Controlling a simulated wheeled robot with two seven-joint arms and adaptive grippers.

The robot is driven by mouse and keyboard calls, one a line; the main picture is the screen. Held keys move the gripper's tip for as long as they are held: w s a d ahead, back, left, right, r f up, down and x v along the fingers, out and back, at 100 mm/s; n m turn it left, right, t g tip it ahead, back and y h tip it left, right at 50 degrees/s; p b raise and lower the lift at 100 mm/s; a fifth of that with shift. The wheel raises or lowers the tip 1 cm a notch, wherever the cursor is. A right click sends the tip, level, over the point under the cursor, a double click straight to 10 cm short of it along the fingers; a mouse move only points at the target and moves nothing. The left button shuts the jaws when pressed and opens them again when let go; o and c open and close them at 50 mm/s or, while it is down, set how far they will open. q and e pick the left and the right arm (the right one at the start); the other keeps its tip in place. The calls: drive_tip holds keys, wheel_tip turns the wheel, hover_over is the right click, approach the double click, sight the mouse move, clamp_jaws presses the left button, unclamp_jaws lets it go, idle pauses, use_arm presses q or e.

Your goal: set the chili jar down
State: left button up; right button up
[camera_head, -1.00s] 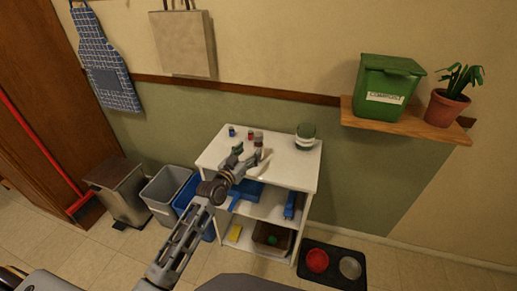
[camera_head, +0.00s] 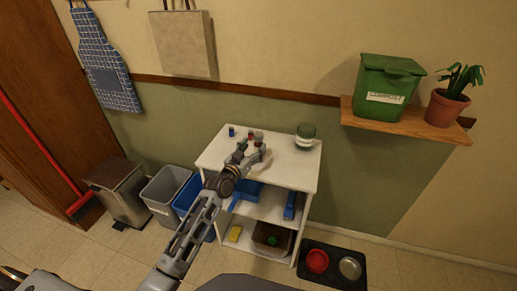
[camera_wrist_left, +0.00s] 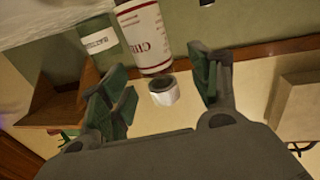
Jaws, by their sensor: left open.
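The chili jar (camera_wrist_left: 146,38), white with red lettering that reads "CHI", shows at the top of the left wrist view, cut off by the edge. My left gripper (camera_wrist_left: 165,88) is open, with its green-padded fingers well apart. The jar is between and beyond the fingers, and I see no finger touching it. In the head view my left gripper (camera_head: 254,155) is over the white cart top (camera_head: 287,172). I cannot tell which small jar there is the chili jar. My right gripper is not in view.
A small blue item (camera_head: 231,131) and a red jar (camera_head: 250,135) stand near the back of the cart. A green and white container (camera_head: 305,135) stands at its back right. The cart's right front is clear. A small white item with a dark end (camera_wrist_left: 163,92) shows between the fingers.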

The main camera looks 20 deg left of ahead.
sight(256, 146)
use_arm(q)
drive_tip(key=shift+x, duration=1.75)
drive_tip(key=shift+w+d+f, duration=0.1)
drive_tip(key=shift+w+d, duration=0.1)
drive_tip(key=shift+d, duration=0.05)
drive_tip(key=shift+c, duration=0.4)
drive_tip(key=c, duration=1.2)
